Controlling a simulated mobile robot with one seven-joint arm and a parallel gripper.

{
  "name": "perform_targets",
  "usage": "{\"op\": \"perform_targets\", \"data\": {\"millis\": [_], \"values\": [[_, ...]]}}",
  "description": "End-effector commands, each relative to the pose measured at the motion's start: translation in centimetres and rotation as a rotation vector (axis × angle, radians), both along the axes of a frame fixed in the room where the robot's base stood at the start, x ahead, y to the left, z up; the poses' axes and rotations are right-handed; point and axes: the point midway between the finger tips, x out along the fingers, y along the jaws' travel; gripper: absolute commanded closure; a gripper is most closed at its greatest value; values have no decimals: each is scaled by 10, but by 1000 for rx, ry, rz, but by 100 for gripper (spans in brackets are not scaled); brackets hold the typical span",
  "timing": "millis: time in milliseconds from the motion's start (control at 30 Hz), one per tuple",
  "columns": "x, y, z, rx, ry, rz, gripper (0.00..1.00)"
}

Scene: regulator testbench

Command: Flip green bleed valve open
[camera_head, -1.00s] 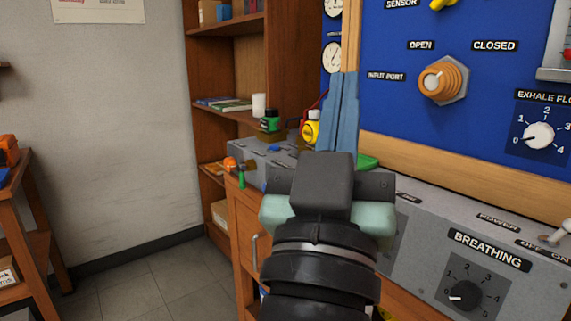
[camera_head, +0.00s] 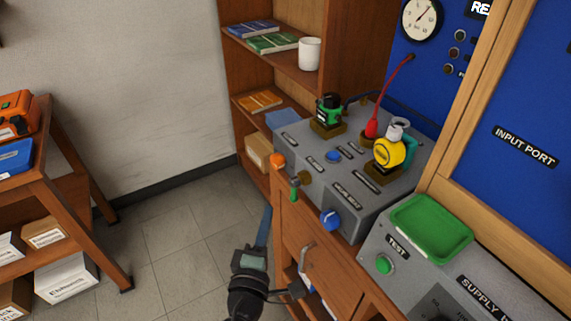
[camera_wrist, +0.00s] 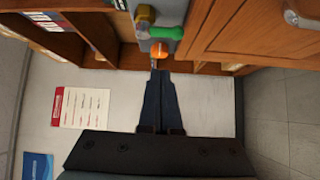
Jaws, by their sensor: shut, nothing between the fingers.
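The green bleed valve (camera_head: 294,188) is a small green lever at the left front corner of the grey bench panel (camera_head: 358,207). In the head view it hangs roughly upright beside a brass fitting (camera_head: 304,177), close to an orange knob (camera_head: 277,160). In the wrist view the green lever (camera_wrist: 165,33) lies just beyond the orange knob (camera_wrist: 158,50). My gripper (camera_head: 267,210) is shut and empty, below and left of the valve in the head view. In the wrist view its blue fingertips (camera_wrist: 160,72) point at the orange knob, with a small apparent gap.
A blue knob (camera_head: 330,220) sits on the panel front, right of the valve. A yellow regulator (camera_head: 388,152) and a green-topped one (camera_head: 328,110) stand on top. A drawer handle (camera_head: 307,258) juts out below. Open floor (camera_head: 180,225) lies left.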

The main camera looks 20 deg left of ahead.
Motion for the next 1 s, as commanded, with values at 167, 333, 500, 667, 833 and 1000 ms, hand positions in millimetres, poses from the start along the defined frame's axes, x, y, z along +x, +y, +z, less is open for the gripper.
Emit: {"op": "perform_targets", "data": {"millis": [167, 333, 500, 667, 833, 1000], "values": [[-7, 5, -10, -48, 12, 19, 100], [-6, 5, -10, -46, 12, 19, 100], [-4, 5, -9, -44, 11, 18, 100], [10, 8, -9, -44, 10, 16, 100], [39, 14, -9, -44, 9, 17, 100], [67, 20, -9, -44, 9, 16, 100]]}}
